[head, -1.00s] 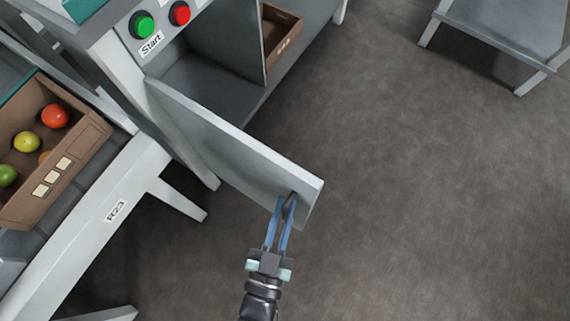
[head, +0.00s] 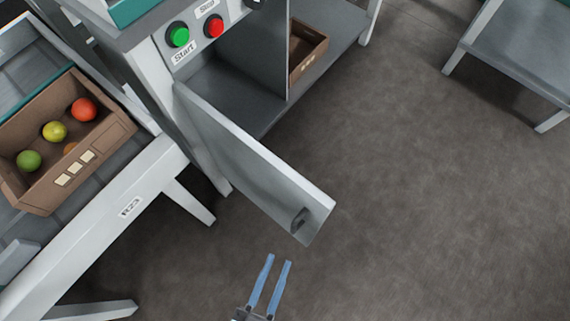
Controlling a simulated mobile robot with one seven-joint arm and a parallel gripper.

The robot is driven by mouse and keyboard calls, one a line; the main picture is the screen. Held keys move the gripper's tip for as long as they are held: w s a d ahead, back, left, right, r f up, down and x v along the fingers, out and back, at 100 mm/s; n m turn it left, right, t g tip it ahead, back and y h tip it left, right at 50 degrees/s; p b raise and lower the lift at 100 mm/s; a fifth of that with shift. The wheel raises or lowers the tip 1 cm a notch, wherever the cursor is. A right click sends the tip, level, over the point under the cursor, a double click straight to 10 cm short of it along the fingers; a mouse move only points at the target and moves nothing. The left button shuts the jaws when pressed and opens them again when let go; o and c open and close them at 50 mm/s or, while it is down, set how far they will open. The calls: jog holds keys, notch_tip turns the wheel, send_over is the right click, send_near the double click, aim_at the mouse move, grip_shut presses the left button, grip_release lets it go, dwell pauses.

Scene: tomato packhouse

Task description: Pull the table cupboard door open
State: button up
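The table cupboard door (head: 258,172) stands swung wide out from the grey cupboard (head: 228,92), hinged at its left end. Its dark handle (head: 300,221) is near the free end of the door face. My gripper (head: 278,259) is below the handle in the picture, apart from it. Its two blue fingers are spread with nothing between them. The cupboard's inside shows past the door, with a brown box (head: 307,58) on its floor beyond an upright panel (head: 262,45).
A green Start button (head: 178,36) and a red button (head: 214,27) sit above the cupboard. At left, a rack marked R23 (head: 130,207) bears a brown crate (head: 108,143) with several tomatoes. A grey table (head: 520,60) stands upper right. The floor (head: 430,210) at right is clear.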

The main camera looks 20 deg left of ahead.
jog(key=s, duration=0.3)
jog(key=shift+s, duration=0.4)
dwell(0.3)
